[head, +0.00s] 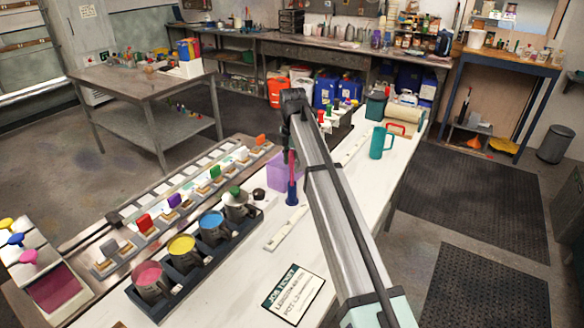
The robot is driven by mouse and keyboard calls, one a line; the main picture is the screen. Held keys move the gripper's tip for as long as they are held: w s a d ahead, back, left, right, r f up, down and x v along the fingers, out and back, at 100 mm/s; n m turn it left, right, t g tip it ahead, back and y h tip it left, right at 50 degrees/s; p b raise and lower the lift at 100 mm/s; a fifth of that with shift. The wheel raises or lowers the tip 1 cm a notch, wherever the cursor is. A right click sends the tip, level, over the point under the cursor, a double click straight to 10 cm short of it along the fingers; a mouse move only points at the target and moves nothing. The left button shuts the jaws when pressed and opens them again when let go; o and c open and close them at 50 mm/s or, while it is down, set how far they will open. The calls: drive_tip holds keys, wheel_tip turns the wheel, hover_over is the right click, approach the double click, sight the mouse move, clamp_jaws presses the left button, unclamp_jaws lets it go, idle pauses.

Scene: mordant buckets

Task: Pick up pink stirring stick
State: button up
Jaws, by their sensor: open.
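At the far left, a pink rounded head (28,257) shows beside a blue one (16,240) and a yellow one (6,224); their shafts are hard to make out. I cannot tell for sure which is the pink stirring stick.
Buckets of pink (147,275), yellow (181,246) and blue (211,220) stand in a dark tray. A job ticket (292,295) lies in front. A teal mug (379,142) stands right of my arm.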

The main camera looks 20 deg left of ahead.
clamp_jaws()
drive_tip(key=shift+r, duration=0.1)
wheel_tip(320, 180, up, 20)
drive_tip(key=b, duration=0.1)
idle(0.7)
idle(0.8)
